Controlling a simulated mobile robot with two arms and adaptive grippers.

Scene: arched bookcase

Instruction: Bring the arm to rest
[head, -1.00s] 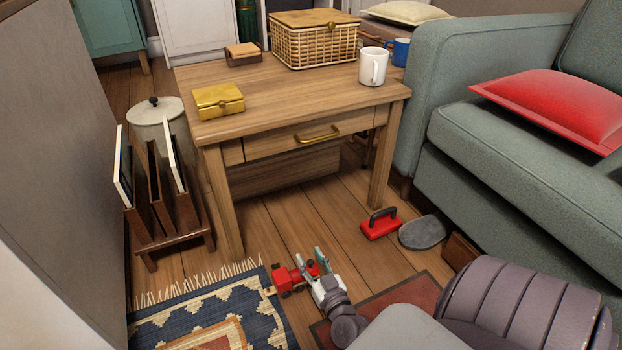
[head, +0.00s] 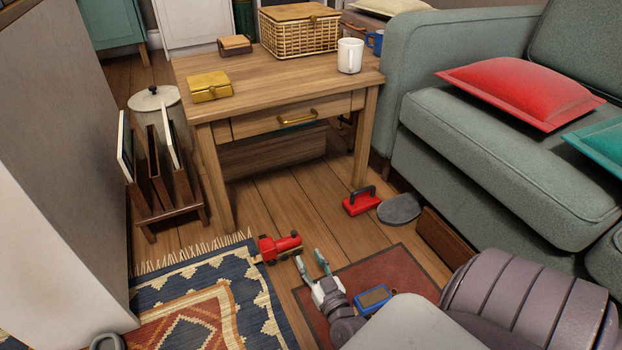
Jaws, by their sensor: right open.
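My right gripper (head: 313,266) is low over the floor at the lower middle of the head view. Its two fingers are spread and nothing is between them. A red toy vehicle (head: 281,247) lies on the floor just beyond and left of the fingertips, apart from them. My right arm's grey links run from the gripper towards the bottom right.
A wooden table (head: 258,97) with a drawer stands ahead. A green sofa (head: 460,130) fills the right. A red block with a handle (head: 361,201), a grey oval thing (head: 399,209) and a blue framed item (head: 373,299) lie on the floor. A magazine rack (head: 168,213) stands left.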

